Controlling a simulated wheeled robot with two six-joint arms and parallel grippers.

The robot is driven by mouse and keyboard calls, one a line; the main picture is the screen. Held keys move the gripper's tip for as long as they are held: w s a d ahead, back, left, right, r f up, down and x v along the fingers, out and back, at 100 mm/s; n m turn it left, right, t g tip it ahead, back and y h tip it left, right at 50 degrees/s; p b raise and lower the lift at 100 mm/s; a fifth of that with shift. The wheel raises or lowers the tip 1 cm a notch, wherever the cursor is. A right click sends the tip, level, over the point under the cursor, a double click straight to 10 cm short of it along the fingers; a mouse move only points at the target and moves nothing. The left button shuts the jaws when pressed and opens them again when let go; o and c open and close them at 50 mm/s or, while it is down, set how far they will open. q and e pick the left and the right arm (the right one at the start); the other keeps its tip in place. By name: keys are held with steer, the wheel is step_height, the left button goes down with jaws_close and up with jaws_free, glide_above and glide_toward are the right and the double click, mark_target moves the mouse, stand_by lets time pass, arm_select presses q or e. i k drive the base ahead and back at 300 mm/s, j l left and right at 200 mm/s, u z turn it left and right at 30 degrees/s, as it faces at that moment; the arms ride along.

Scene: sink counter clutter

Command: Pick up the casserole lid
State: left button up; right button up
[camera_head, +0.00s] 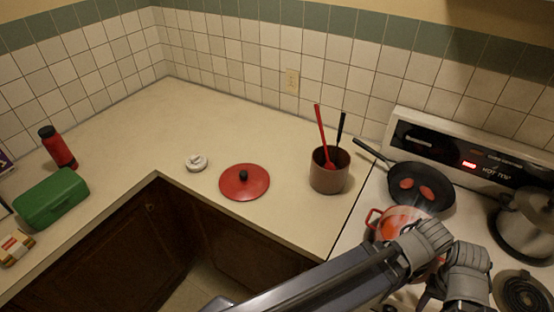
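A red-orange pot (395,222), probably the casserole, sits on the stove and is partly hidden behind my arm. My arm links cross the lower right of the view, well to the right of the lid. No gripper fingers show on them, and nothing touches the lid.
A brown crock (329,176) with upright utensils stands right of the lid, and a small white object (197,162) lies left of it. A dark pan (421,188) is on the stove. A green box (51,198) and red bottle (57,147) stand far left. Counter behind the lid is clear.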

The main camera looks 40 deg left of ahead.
mark_target(241, 181)
steer(key=u, duration=1.85)
